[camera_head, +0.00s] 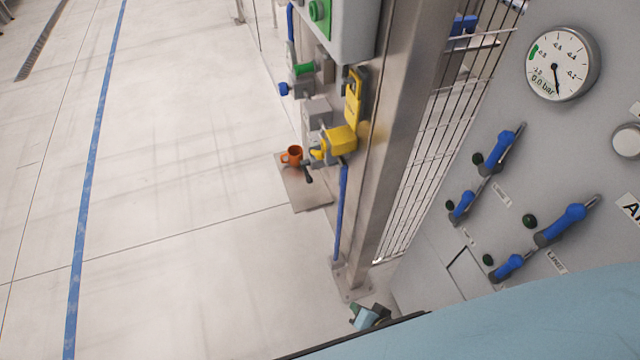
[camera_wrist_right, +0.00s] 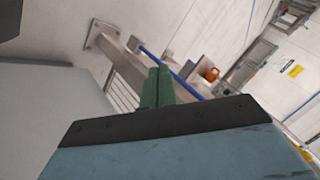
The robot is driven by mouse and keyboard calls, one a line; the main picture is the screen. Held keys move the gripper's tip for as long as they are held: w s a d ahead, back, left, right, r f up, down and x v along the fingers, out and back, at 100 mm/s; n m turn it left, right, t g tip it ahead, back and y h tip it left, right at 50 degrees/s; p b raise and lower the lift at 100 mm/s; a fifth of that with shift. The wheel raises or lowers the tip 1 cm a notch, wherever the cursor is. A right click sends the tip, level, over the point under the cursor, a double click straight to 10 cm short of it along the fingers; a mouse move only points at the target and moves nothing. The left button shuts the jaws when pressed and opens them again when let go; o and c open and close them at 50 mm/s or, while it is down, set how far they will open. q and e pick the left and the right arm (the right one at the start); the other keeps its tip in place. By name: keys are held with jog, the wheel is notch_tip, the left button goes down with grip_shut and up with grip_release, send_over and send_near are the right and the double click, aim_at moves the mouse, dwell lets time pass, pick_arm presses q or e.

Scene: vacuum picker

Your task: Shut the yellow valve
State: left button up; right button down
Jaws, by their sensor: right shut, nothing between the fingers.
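Yellow parts are mounted on the grey metal post (camera_head: 396,120) in the head view: a yellow block (camera_head: 341,138) with a small hooked piece at its left, and a taller yellow piece (camera_head: 353,96) above it. I cannot tell which of them is the valve, or its position. My right gripper (camera_head: 362,314) shows small at the bottom of the head view, below the post's foot and well apart from the yellow parts. In the right wrist view its green fingers (camera_wrist_right: 157,87) are together and empty. My left gripper is not in view.
A grey panel at the right carries a round gauge (camera_head: 562,64) and several blue-handled levers (camera_head: 560,225). A wire fence (camera_head: 440,150) stands between post and panel. An orange mug (camera_head: 292,156) stands on a plate (camera_head: 305,192) beside the post. The floor at left is clear.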

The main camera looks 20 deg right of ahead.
aim_at(318, 153)
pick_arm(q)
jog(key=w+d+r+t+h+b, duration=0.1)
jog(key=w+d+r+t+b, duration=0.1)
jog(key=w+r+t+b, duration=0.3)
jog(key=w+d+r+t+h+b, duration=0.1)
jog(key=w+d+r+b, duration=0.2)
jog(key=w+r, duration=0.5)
pick_arm(e)
jog(key=w+a+r+m+t, duration=0.4)
jog(key=w+r+m+t, duration=0.4)
jog(key=w+r+m, duration=0.5)
pick_arm(q)
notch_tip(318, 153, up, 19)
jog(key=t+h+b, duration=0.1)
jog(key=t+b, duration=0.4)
jog(key=b, duration=0.2)
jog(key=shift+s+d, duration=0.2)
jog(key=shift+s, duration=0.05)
pick_arm(e)
notch_tip(318, 153, up, 9)
jog(key=w+m+t+h, duration=0.1)
jog(key=m+h, duration=0.3)
jog(key=m, duration=1.4)
jog(key=shift+w+d+t, duration=0.15)
jog(key=shift+w+t, duration=0.05)
jog(key=shift+t, duration=0.5)
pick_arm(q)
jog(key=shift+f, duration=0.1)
pick_arm(e)
jog(key=shift+r, duration=0.1)
